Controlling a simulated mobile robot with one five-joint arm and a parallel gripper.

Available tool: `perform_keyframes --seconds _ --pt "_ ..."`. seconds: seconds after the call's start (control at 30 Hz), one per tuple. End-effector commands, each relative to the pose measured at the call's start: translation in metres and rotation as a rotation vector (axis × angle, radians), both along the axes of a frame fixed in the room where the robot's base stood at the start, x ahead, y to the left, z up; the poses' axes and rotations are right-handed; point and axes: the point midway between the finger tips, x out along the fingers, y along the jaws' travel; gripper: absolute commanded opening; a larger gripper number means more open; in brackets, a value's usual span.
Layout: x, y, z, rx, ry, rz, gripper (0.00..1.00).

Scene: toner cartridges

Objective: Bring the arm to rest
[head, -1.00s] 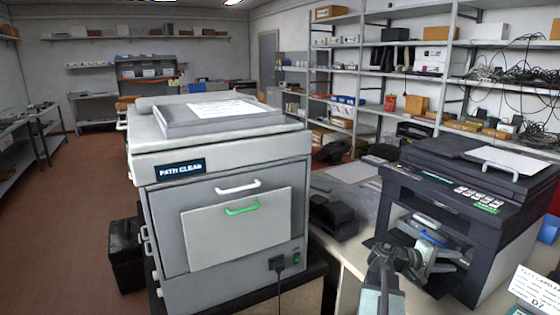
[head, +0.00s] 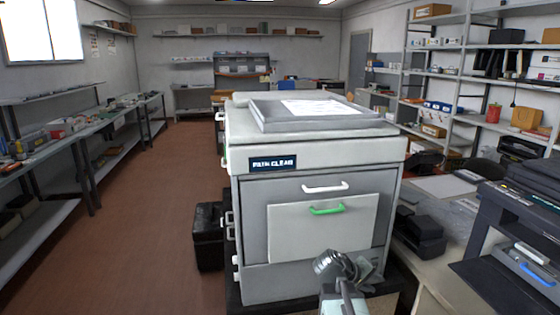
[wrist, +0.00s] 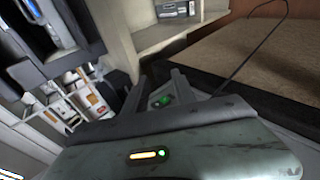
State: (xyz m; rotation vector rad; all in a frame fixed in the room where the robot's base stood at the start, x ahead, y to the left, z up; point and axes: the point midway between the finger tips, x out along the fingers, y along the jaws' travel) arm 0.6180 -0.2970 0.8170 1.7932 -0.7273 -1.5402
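My arm reaches up from the bottom of the head view. My gripper (head: 350,264) is in front of the lower part of the large grey machine, below its green handle. In the wrist view, the two dark fingers of my gripper (wrist: 160,88) stand apart beyond the pale gripper body. Nothing appears held between them. A small green light shows in the gap, seemingly on a surface behind.
A dark printer (head: 505,235) sits on the table at right. A black case (head: 208,238) stands on the floor left of the machine. Open red-brown floor (head: 130,240) lies left, beside the shelves (head: 70,140).

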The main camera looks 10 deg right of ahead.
Motion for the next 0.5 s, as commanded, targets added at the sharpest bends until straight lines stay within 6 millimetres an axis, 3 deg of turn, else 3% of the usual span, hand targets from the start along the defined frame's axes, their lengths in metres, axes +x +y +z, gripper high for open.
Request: perform_keyframes --seconds 0.03,0.1,0.2,0.3,0.5 --pt "0.007 0.042 -0.014 0.082 -0.003 0.029 0.32" --pt "0.011 0.093 -0.033 0.2 -0.002 0.05 0.32" --pt "0.008 0.155 -0.054 0.356 0.015 0.063 0.32" --pt "-0.001 0.205 -0.07 0.502 0.039 0.058 0.32" --pt "-0.035 0.284 -0.089 0.831 0.118 -0.029 0.32"
